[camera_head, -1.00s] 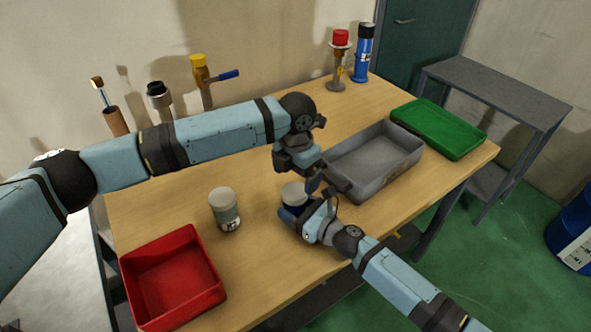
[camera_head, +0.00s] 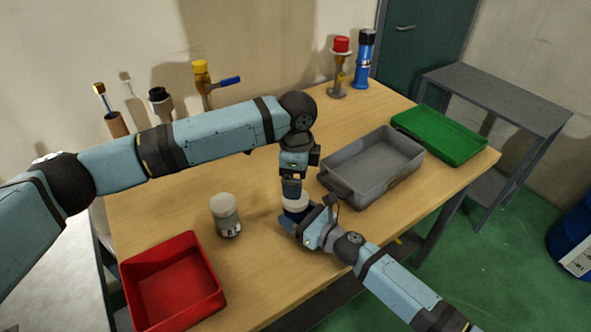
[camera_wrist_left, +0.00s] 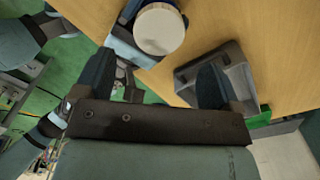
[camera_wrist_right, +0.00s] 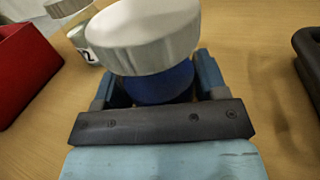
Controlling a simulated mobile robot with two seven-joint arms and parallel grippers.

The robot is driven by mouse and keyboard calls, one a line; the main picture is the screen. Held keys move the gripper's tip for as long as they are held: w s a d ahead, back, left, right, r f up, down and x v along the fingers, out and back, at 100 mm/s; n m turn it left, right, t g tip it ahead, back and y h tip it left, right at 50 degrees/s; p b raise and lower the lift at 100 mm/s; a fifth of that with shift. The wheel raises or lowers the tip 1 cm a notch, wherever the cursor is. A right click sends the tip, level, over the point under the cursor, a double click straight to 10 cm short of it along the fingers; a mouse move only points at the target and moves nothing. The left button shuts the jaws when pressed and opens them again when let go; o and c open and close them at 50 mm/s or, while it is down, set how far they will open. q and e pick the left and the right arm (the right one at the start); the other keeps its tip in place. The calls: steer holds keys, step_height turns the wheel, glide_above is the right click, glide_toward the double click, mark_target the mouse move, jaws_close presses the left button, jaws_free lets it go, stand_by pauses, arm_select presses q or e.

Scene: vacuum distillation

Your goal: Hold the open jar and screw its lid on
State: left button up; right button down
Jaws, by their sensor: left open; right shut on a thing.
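A blue jar (camera_head: 292,215) with a white lid (camera_head: 296,203) on its top is between the fingers of my right gripper (camera_head: 306,222), which is shut on it. In the right wrist view the white lid (camera_wrist_right: 145,35) sits over the blue jar body (camera_wrist_right: 158,85); whether its threads are engaged cannot be told. My left gripper (camera_head: 291,187) is open, just above the lid, and appears edge-on in the head view.
A second jar with a pale lid (camera_head: 224,214) stands left of the held one. A red bin (camera_head: 172,278) is at front left. A grey tray (camera_head: 372,165) is close on the right, with a green tray (camera_head: 439,133) beyond. Bottles and tools line the back.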

mark_target(295, 213)
arm_select(q)
steer(key=n, duration=0.6)
steer(key=shift+r+n, duration=0.25)
steer(key=shift+n, duration=0.15)
steer(key=n, duration=0.4)
steer(key=shift+r, duration=0.15)
steer(key=n, duration=0.6)
steer(key=shift+r+n, duration=0.2)
steer(key=shift+n, duration=0.1)
steer(key=n, duration=0.5)
steer(key=shift+a+r, duration=0.1)
steer(key=shift+r, duration=0.05)
steer(key=shift+f, duration=4)
steer(key=c, duration=1)
